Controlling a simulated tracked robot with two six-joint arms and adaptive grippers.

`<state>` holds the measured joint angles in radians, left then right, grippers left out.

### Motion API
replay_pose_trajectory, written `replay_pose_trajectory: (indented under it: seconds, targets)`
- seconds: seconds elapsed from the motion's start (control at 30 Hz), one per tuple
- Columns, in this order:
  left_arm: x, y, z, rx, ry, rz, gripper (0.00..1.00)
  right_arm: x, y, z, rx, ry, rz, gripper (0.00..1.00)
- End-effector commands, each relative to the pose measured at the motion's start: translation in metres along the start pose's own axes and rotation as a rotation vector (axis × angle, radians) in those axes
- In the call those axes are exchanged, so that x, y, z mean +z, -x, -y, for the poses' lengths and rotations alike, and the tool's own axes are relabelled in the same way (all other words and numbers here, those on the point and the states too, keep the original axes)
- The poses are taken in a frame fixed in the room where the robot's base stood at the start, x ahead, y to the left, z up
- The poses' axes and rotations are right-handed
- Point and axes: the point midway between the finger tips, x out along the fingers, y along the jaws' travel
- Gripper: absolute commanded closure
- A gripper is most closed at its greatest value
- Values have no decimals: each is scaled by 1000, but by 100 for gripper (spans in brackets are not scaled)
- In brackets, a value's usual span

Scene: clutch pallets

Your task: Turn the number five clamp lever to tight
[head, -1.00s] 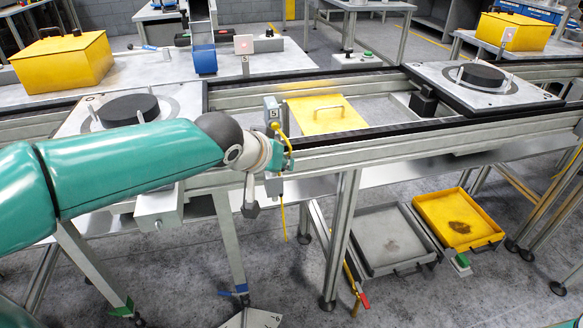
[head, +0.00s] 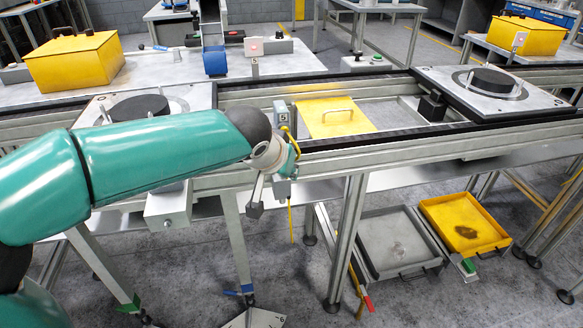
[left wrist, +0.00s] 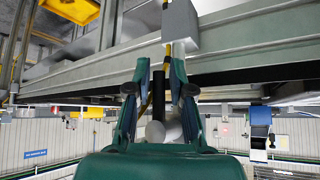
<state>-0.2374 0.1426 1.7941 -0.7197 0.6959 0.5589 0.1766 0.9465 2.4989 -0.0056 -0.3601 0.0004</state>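The number five station shows in the head view as a small grey box marked 5 (head: 284,117) on the front rail, with a curved yellow part (head: 290,133) beside it. My left gripper (head: 293,160) is just below this box, in front of the rail, partly hidden by its own wrist. In the left wrist view its two teal fingers (left wrist: 160,72) are spread apart. A dark upright rod (left wrist: 157,90), perhaps the clamp lever, shows between them with gaps on both sides. I cannot tell whether anything touches it, or the lever's setting. My right gripper is not in view.
A yellow plate with a handle (head: 336,117) lies behind the front rail. Round black discs sit on pallets at left (head: 139,107) and right (head: 492,79). A grey tray (head: 372,268) and a yellow tray (head: 485,243) are below the conveyor.

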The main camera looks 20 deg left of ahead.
Motion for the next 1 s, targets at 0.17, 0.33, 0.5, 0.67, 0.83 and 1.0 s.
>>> replay_pose_trajectory:
  seconds: [0.17, 0.33, 0.5, 0.67, 0.83, 1.0]
  targets:
    - [-2, 1, 0, 2, 1, -7, 63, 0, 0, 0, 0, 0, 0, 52]
    - [-3, 2, 0, 3, 1, -10, 63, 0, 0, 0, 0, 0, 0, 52]
    - [-4, 12, 0, 3, 2, -12, 63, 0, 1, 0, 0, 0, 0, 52]
    - [-4, 37, 0, 4, 2, -15, 63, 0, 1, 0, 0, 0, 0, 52]
    - [-4, 72, -1, 5, 1, -15, 63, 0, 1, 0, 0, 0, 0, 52]
    - [-3, 101, -1, 4, 1, -11, 63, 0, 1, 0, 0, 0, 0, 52]
